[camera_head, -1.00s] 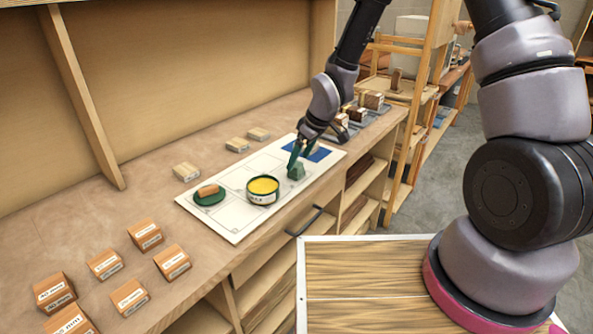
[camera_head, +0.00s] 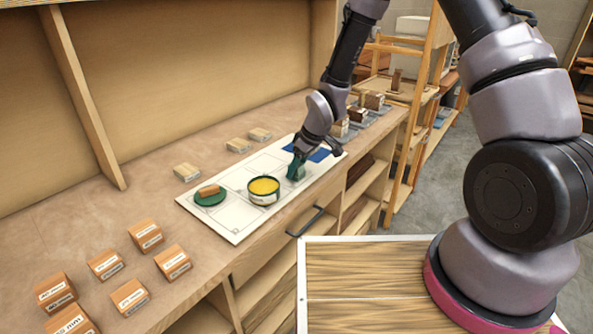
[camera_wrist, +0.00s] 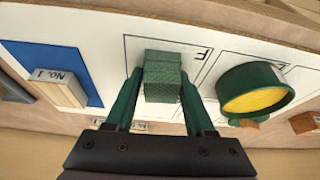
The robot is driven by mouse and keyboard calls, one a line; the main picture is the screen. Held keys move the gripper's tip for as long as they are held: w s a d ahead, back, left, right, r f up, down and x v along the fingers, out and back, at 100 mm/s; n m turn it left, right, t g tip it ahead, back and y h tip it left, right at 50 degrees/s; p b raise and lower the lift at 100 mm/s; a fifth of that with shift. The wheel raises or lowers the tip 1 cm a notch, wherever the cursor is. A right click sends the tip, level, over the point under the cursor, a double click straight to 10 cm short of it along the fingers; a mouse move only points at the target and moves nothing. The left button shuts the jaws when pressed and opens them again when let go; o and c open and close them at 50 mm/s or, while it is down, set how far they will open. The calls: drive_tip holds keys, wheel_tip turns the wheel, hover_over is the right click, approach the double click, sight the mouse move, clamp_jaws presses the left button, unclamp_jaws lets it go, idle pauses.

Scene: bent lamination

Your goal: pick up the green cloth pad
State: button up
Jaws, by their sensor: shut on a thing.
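The green cloth pad (camera_wrist: 162,78) is a small textured green block in the wrist view, on the white board inside a drawn outline. My gripper (camera_wrist: 160,88) has one green finger on each side of the pad and is shut on it. In the head view my gripper (camera_head: 296,172) reaches down to the board beside the yellow-topped tin and largely hides the pad. I cannot tell whether the pad is clear of the board.
The open tin (camera_head: 263,189) with yellow contents stands left of my gripper. A green disc (camera_head: 209,198) with an orange-brown piece lies farther left on the white board (camera_head: 238,226). A blue patch (camera_head: 318,154) is right of my gripper. Several labelled wooden blocks stand at front left.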

drive_tip(key=shift+r, duration=0.1)
wheel_tip(320, 180, up, 10)
drive_tip(key=shift+f, duration=0.1)
idle(0.3)
drive_tip(key=o, duration=0.3)
drive_tip(key=shift+c, duration=0.8)
